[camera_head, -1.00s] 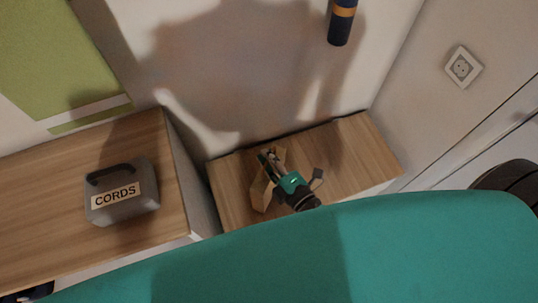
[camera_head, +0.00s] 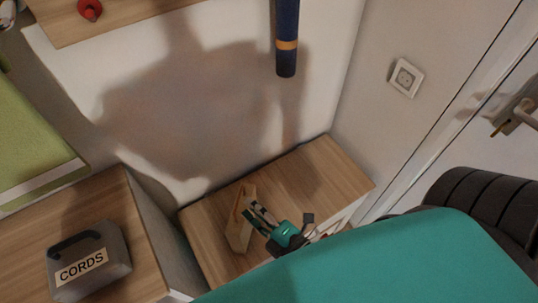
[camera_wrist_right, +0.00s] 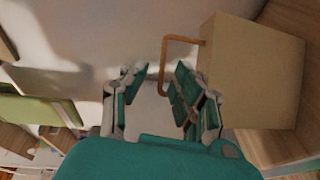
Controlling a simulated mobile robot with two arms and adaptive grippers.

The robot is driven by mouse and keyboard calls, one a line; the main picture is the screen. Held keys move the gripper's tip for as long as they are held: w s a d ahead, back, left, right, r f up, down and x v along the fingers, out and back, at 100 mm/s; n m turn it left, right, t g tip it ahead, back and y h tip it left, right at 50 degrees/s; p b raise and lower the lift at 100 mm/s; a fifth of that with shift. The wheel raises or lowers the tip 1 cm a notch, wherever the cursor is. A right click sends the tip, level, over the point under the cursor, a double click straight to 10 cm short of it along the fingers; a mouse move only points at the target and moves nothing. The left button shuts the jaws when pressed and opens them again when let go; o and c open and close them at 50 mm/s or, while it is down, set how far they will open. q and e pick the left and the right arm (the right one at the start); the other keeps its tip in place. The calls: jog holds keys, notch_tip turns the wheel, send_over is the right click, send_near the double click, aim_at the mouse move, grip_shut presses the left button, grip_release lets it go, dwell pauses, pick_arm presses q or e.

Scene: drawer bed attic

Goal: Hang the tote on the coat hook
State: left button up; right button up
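The tote is a tan, boxy bag (camera_head: 238,232) standing on the low wooden surface in the head view. In the right wrist view its pale side (camera_wrist_right: 255,75) fills the upper right, with a thin brown handle loop (camera_wrist_right: 180,39) sticking out to the left. My right gripper (camera_head: 256,211) is beside the tote at its handle side. In the right wrist view my right gripper (camera_wrist_right: 155,78) is open, with the handle loop reaching between its fingers, nearer the right one. I cannot tell if they touch. My left gripper is not in view. I see no coat hook.
A grey CORDS box (camera_head: 88,262) stands on the wooden cabinet at left. A navy cylinder (camera_head: 286,35) hangs along the wall above the low surface (camera_head: 318,180). A shelf (camera_head: 110,15) is at upper left, a door handle (camera_head: 520,112) at right.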

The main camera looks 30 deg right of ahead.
jog(key=v, duration=0.6)
jog(key=shift+s+b, duration=0.2)
jog(key=shift+b, duration=0.1)
jog(key=s+f+m+g+h, duration=0.1)
jog(key=f+m+g, duration=0.15)
jog(key=f, duration=0.65)
jog(key=s+f+m+g+h, duration=0.15)
jog(key=f+m, duration=0.25)
jog(key=f, duration=0.4)
jog(key=s+f+m+g, duration=0.1)
jog(key=f+m+g, duration=0.15)
jog(key=f, duration=0.65)
jog(key=s+d+f+m+g+h, duration=0.1)
jog(key=s+d+f+m+g, duration=0.3)
jog(key=s+f, duration=0.4)
jog(key=s+d+f+m+g+h, duration=0.1)
jog(key=s+d+f+m+g, duration=0.3)
jog(key=s+f, duration=0.5)
jog(key=shift+d+f+m+g, duration=0.3)
jog(key=shift+d+f+g, duration=0.05)
jog(key=shift+d+f, duration=0.1)
